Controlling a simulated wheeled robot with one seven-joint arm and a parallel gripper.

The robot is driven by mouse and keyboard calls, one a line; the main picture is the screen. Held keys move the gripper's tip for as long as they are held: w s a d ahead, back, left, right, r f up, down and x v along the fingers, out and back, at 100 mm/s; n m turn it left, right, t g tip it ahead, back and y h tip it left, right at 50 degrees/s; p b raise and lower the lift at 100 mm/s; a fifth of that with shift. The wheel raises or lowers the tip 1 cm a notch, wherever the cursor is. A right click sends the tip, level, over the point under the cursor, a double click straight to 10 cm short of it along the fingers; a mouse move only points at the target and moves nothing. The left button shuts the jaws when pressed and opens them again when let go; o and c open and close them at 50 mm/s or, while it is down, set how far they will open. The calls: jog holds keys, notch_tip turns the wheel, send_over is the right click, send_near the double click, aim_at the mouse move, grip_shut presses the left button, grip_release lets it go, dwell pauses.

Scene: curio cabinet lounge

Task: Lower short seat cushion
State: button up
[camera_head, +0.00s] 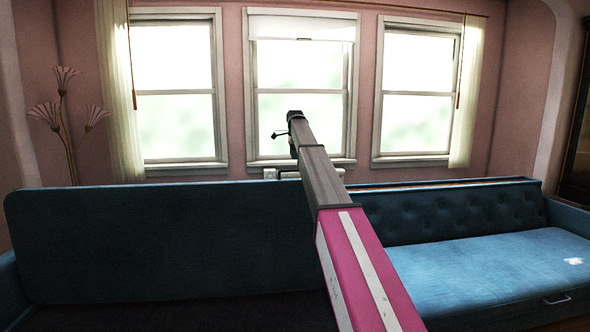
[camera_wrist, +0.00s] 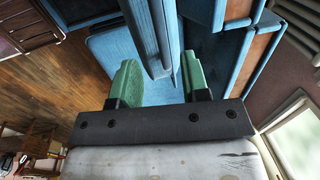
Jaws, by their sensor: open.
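A blue sofa fills the lower part of the head view. Its left seat cushion (camera_head: 150,240) stands raised as a broad upright panel. The right seat cushion (camera_head: 490,270) lies flat, with a small metal handle on its front. I cannot tell for certain which one is the short cushion. In the wrist view a blue padded panel (camera_wrist: 152,38) shows edge-on, in line with the gap between my green fingertips. My gripper (camera_wrist: 160,78) is open, and I see no clear contact with the panel. In the head view its fingers are hard to make out at the arm's far end.
The tufted backrest (camera_head: 460,212) rises behind the right seat. Three bright windows (camera_head: 300,100) line the pink wall behind the sofa. A flower-shaped ornament (camera_head: 68,115) stands at the left. Wooden floor (camera_wrist: 50,80) shows at the left of the wrist view.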

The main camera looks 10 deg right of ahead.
aim_at(294, 170)
jog(key=f, duration=0.4)
jog(key=w+f, duration=0.1)
jog(key=f, duration=0.2)
jog(key=shift+a+f, duration=0.1)
jog(key=shift+c, duration=0.2)
jog(key=shift+s, duration=0.15)
grip_shut()
